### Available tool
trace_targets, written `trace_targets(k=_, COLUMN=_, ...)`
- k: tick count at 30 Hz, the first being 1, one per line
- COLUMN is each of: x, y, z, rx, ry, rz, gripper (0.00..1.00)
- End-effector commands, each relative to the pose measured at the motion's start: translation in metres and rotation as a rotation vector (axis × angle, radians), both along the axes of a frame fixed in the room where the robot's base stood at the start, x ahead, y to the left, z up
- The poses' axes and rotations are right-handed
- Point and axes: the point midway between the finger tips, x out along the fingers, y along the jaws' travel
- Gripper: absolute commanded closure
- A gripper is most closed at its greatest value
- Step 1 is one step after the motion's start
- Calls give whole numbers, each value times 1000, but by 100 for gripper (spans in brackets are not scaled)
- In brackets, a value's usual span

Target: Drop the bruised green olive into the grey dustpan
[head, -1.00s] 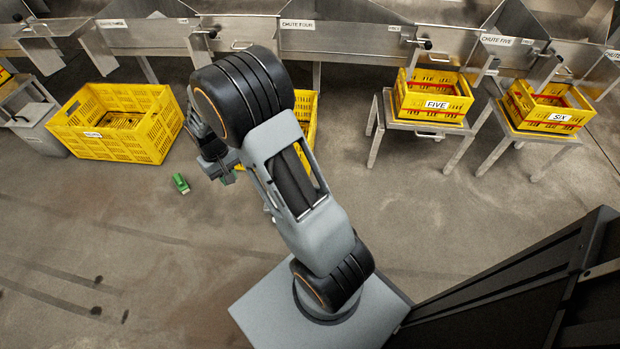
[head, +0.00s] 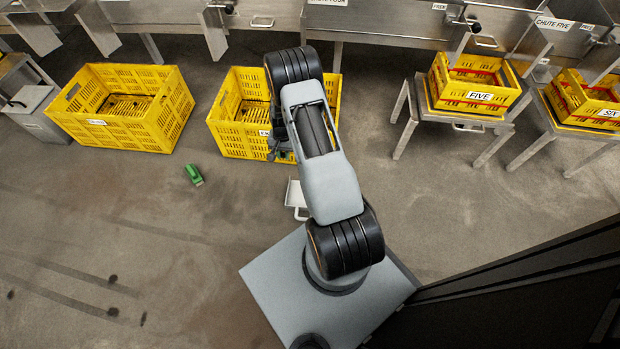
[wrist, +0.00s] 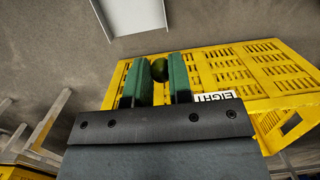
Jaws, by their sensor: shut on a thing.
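The olive (wrist: 160,70), dark green and round, sits between the green fingertips of my gripper (wrist: 161,77) in the wrist view. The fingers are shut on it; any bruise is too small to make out. In the head view my gripper (head: 281,152) is mostly hidden by my arm, at the front of the middle yellow crate, and the olive cannot be seen. The dustpan (head: 294,192), pale grey, lies on the floor just in front of that crate, partly hidden by my arm. The wrist view shows its pan (wrist: 132,12) at the top edge, beyond the fingertips and apart from them.
The middle yellow crate (head: 229,140) is labelled EIGHT in the wrist view (wrist: 270,72). Another yellow crate (head: 150,140) stands left. A green object (head: 194,175) lies on the floor between them. Crate FIVE (head: 480,97) stands on a metal table at right. The front-left floor is clear.

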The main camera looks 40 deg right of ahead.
Motion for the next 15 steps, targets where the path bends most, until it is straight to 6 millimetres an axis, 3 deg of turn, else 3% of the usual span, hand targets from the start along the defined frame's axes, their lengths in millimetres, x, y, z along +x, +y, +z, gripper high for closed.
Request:
trace_targets(k=1, x=-8, y=-14, z=-29, rx=2, ry=9, rz=-81, gripper=100)
trace_targets(k=6, x=-29, y=-48, z=-96, rx=-3, ry=14, rz=-318, gripper=100)
trace_targets(k=9, x=-42, y=-61, z=-126, rx=-7, ry=19, rz=-421, gripper=100)
trace_targets(k=15, x=-59, y=-74, z=-161, rx=-15, ry=21, rz=-546, gripper=100)
